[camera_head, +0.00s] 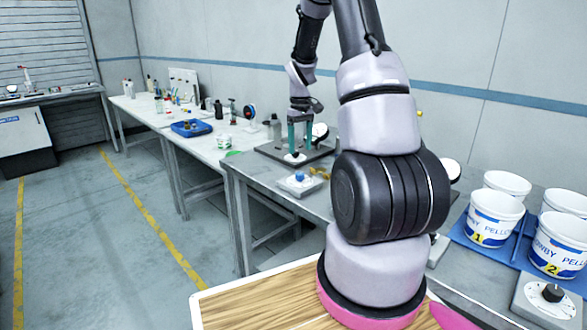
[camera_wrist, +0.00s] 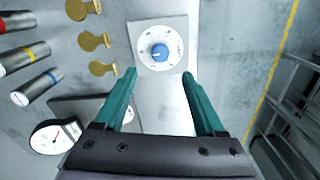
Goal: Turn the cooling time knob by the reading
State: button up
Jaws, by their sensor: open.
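A blue knob (camera_wrist: 159,53) sits on a round white dial with small marks on a pale square plate (camera_wrist: 177,22). A white pointer line shows on the knob; the dial's lettering is too small to read. The knob also shows in the head view (camera_head: 299,176) near the bench's front edge. My gripper (camera_wrist: 158,74) is open and empty, its teal fingers apart, with the knob ahead between and beyond their tips. In the head view my gripper (camera_head: 300,150) hangs over the bench behind the knob. A round gauge (camera_wrist: 48,139) with a red needle shows at lower left; its numbers are unreadable.
Brass discs (camera_wrist: 93,41) and banded metal cylinders (camera_wrist: 39,87) lie left of the dial plate. A black knob (camera_head: 552,293) on another plate and white buckets (camera_head: 495,208) stand at the right. A blue tray (camera_head: 192,128) lies on the farther bench.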

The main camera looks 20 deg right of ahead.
aim_at(300, 173)
notch_tip(300, 173, down, 10)
jog(key=shift+s+f, duration=0.1)
dwell(0.4)
grip_shut()
